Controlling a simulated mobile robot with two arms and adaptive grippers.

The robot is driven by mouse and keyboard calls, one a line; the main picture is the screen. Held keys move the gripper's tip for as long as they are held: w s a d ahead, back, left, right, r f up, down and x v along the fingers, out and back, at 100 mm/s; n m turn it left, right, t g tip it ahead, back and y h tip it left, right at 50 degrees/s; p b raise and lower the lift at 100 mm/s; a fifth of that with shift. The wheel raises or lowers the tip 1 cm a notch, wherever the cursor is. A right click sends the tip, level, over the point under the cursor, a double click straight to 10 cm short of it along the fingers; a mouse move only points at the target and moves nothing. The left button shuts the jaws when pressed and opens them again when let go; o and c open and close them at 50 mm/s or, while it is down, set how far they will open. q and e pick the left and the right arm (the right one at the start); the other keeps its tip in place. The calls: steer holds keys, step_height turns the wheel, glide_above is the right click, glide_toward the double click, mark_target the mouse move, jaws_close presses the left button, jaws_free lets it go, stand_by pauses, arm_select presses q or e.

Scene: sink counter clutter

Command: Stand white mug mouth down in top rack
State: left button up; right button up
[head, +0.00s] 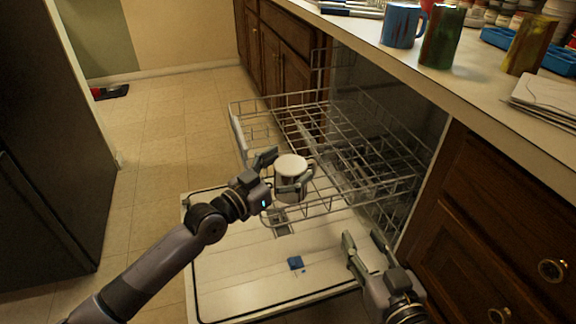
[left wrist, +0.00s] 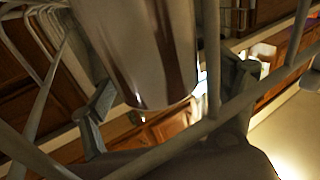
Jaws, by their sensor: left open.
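The white mug (head: 290,169) stands about upright at the near left part of the pulled-out top rack (head: 318,207). Its upward end looks pale and closed, like a base, so it appears mouth down. My left gripper (head: 281,174) is open, with one finger on each side of the mug. The left wrist view shows the shiny mug wall (left wrist: 140,45) between the spread fingers, with rack wires in front. I cannot tell whether the fingers touch it. My right gripper (head: 364,256) is open and empty, low over the dishwasher door.
The open dishwasher door (head: 230,265) lies below the rack, with a small blue piece (head: 295,263) on it. The rest of the rack looks mostly empty.

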mark_target(285, 182)
arm_select(q)
steer(key=shift+o, duration=0.3)
steer(key=shift+s+a+f+g+y, duration=0.1)
steer(key=shift+s+f+g+y, duration=0.1)
steer(key=shift+f, duration=0.7)
steer(key=shift+s+f+g+y, duration=0.1)
steer(key=shift+s+f, duration=0.05)
steer(key=shift+f, duration=0.75)
steer(key=shift+s+a, duration=0.2)
steer(key=shift+a, duration=0.05)
steer(key=r+v, duration=0.2)
steer(key=v, duration=0.9)
steer(key=shift+r, duration=0.3)
steer(key=shift+w, duration=0.2)
steer(key=shift+r, duration=0.1)
